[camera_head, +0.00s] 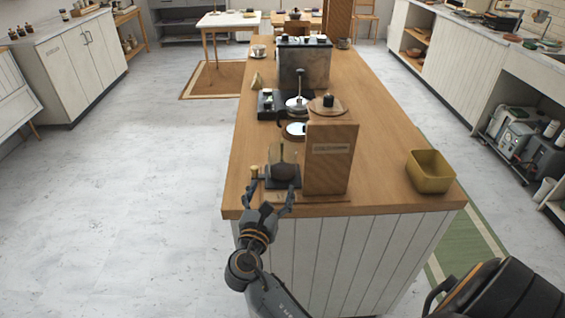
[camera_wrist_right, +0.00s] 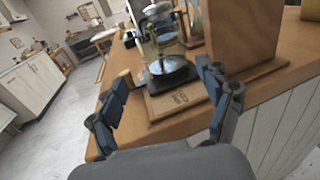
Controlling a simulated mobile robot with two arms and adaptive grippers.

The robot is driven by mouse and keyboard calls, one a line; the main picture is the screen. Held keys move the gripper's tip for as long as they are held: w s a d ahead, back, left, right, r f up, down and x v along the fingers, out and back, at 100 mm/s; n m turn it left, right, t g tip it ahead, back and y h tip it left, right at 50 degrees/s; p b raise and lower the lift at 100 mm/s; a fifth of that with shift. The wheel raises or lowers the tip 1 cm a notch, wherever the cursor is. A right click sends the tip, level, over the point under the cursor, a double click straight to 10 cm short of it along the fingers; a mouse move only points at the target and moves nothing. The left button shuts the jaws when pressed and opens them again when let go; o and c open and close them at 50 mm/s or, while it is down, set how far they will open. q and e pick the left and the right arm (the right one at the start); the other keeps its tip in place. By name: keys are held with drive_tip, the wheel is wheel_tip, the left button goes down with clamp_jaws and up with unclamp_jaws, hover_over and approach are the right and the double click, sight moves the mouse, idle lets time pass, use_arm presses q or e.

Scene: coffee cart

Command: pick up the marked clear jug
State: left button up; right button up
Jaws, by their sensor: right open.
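A clear glass jug (camera_head: 284,160) stands upright on a small dark pad near the front left edge of the wooden counter. It also shows in the right wrist view (camera_wrist_right: 163,48), between and beyond the fingertips. My right gripper (camera_head: 269,196) is open and empty at the counter's near edge, just in front of the jug. In the right wrist view its fingers (camera_wrist_right: 164,76) are spread wide, apart from the jug. The gripper partly hides the pad in the head view. My left gripper is not in view.
A tall wooden box (camera_head: 331,165) stands close to the jug's right. A small wooden-topped item (camera_head: 254,172) stands at its left. A yellow bin (camera_head: 430,172) sits on the right of the counter (camera_head: 385,150). More coffee gear (camera_head: 297,104) stands behind.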

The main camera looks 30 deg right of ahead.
sight(279, 170)
drive_tip(key=x, duration=0.7)
drive_tip(key=shift+w+d+p, duration=0.15)
drive_tip(key=shift+d+p, duration=0.05)
drive_tip(key=shift+p, duration=0.2)
drive_tip(key=x, duration=0.5)
drive_tip(key=shift+f+p, duration=0.35)
drive_tip(key=shift+p, duration=0.05)
drive_tip(key=shift+c, duration=0.5)
drive_tip(key=c, duration=0.7)
drive_tip(key=shift+c, duration=0.6)
drive_tip(key=shift+r, duration=0.15)
